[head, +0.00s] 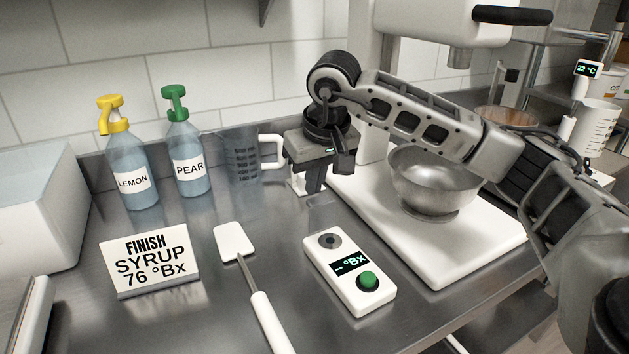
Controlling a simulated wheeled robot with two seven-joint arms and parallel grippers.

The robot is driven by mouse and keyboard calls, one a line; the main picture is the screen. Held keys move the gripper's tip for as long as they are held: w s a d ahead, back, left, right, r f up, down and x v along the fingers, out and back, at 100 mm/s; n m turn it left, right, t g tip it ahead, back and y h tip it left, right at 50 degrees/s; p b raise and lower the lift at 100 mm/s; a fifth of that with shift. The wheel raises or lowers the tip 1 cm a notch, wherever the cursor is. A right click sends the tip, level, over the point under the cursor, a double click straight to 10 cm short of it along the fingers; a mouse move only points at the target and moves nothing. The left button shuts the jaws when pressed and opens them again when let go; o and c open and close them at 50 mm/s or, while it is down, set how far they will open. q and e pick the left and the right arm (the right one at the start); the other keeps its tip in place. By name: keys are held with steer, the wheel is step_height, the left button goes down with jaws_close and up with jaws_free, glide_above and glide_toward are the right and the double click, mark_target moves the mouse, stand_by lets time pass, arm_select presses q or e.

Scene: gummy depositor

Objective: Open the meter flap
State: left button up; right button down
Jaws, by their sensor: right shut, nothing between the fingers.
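The meter (318,262) is a white handheld box lying on the steel counter, front centre. Its display reads "-- °Bx", with a green button below it. At its far end is a round grey spot with a dark centre; I cannot tell a separate flap there or how it stands. My right gripper (313,186) reaches in from the right and points down, behind the meter and apart from it. Its fingers are shut and empty. My left gripper is not in view.
A white spatula (234,242) lies left of the meter, beside a "FINISH SYRUP 76 °Bx" sign (150,262). Lemon (133,165) and pear (187,160) bottles and a measuring jug (240,155) stand behind. A steel bowl (436,188) sits on the white machine base (470,245) at right.

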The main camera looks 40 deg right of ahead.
mark_target(318, 196)
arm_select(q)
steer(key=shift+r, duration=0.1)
arm_select(e)
steer(key=shift+r, duration=0.2)
